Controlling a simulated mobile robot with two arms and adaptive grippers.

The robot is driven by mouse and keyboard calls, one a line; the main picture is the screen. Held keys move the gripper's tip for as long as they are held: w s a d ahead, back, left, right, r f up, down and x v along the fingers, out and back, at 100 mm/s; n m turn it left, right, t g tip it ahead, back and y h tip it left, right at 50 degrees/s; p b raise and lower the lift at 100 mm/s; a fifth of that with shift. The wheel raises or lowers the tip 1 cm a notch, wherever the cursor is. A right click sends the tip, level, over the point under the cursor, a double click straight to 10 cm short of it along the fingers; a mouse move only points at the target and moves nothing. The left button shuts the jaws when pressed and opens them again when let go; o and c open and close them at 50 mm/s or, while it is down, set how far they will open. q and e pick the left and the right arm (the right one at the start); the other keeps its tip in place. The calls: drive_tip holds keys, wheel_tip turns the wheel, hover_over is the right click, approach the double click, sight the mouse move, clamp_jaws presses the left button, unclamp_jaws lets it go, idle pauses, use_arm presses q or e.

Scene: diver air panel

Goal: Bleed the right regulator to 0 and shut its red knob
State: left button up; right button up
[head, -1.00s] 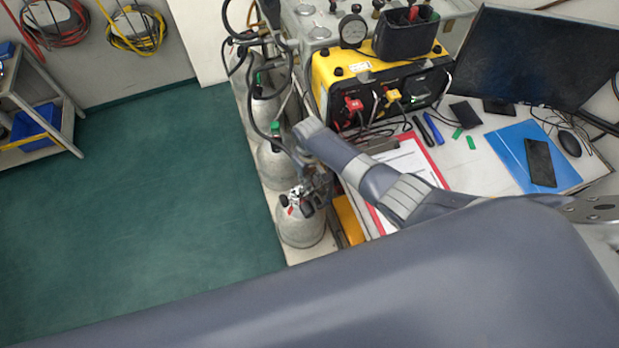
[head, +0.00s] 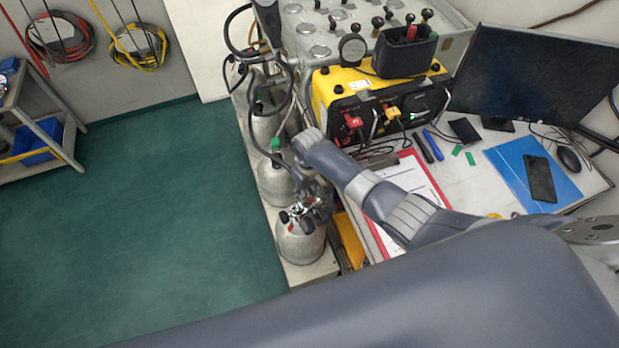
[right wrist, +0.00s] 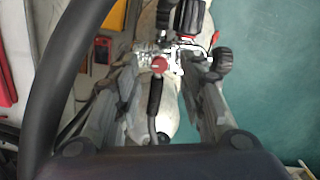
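A small round red knob (right wrist: 160,64) sits on a chrome valve (right wrist: 178,55) in the right wrist view. The valve tops the front grey cylinder (head: 301,244). My right gripper (right wrist: 167,72) is open, with one finger on each side of the knob and of a short black hose (right wrist: 154,97). Contact cannot be told. In the head view my right gripper (head: 314,194) is small and partly hidden by its own arm, just above the front cylinder's valve. No regulator gauge reading is legible. My left gripper is not in view.
A ribbed black knob (right wrist: 222,61) is close to the right finger. More grey cylinders (head: 272,181) with black hoses stand behind. A yellow unit (head: 330,89), red clipboard (head: 433,177) and monitor (head: 530,68) are on the bench. Green floor (head: 150,220) to the left is clear.

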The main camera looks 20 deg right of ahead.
sight(310, 199)
wheel_tip(310, 199, up, 10)
idle(0.4)
drive_tip(key=shift+f, duration=0.1)
